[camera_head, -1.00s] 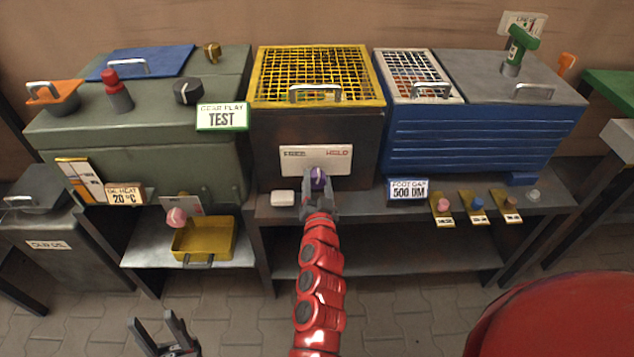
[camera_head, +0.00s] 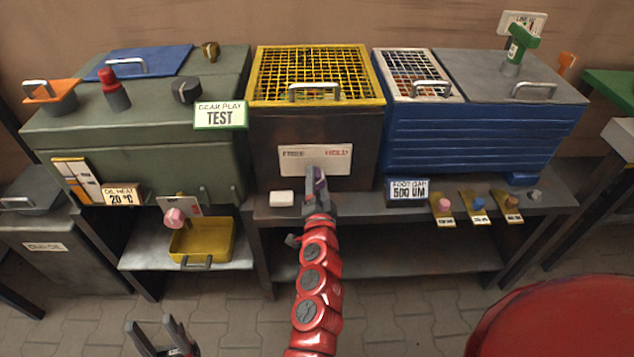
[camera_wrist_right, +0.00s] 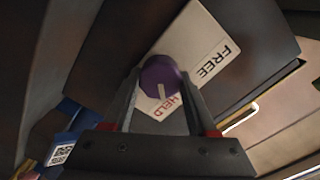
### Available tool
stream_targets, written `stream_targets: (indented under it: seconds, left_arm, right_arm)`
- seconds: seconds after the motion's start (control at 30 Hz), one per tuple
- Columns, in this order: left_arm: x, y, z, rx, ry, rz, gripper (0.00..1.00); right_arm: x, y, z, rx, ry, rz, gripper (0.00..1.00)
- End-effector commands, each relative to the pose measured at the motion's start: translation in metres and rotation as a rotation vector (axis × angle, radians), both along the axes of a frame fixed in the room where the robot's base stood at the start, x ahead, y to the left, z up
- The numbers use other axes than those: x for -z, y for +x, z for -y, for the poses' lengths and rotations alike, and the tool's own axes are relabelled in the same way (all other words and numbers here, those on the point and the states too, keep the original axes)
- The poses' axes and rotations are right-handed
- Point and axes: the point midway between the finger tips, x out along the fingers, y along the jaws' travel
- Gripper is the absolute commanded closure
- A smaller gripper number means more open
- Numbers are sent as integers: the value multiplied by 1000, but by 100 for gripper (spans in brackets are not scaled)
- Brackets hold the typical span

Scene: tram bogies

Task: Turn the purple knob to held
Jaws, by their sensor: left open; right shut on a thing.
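In the right wrist view the knob (camera_wrist_right: 160,78) lies between the two fingers. A pale line on the knob is on the side of the word HELD on the plate (camera_wrist_right: 205,40). My left gripper (camera_head: 163,332) is open and empty, low at the left, away from the furniture.
A white block (camera_head: 282,198) lies on the shelf left of the knob. Several small coloured knobs, one pink (camera_head: 443,205), stand on the shelf to the right. A yellow tray (camera_head: 228,243) and a pink knob (camera_head: 174,217) are at lower left.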

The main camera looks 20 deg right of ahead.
Motion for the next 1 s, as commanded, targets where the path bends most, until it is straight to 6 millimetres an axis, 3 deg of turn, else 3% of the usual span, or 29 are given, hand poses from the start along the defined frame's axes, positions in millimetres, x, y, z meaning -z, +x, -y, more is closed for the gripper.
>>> stream_targets:
  seconds: [0.27, 0.3, 0.47, 0.8, 1.0]
  left_arm:
    - [0, 0, 0, 0, 0, 0, 50]
    - [0, 0, 0, 0, 0, 0, 50]
    - [0, 0, 0, 0, 0, 0, 50]
    - [-1, 0, 0, 0, 0, 0, 50]
    - [-5, 0, 0, 0, 0, 0, 50]
  right_arm:
    - [1, 0, 0, -1, 3, -2, 98]
    - [1, 0, 0, -1, 3, -2, 40]
    - [1, 0, 0, 0, 1, -1, 12]
    - [0, -2, -1, -1, 1, 0, 12]
    - [0, -27, -10, -4, 1, -3, 12]
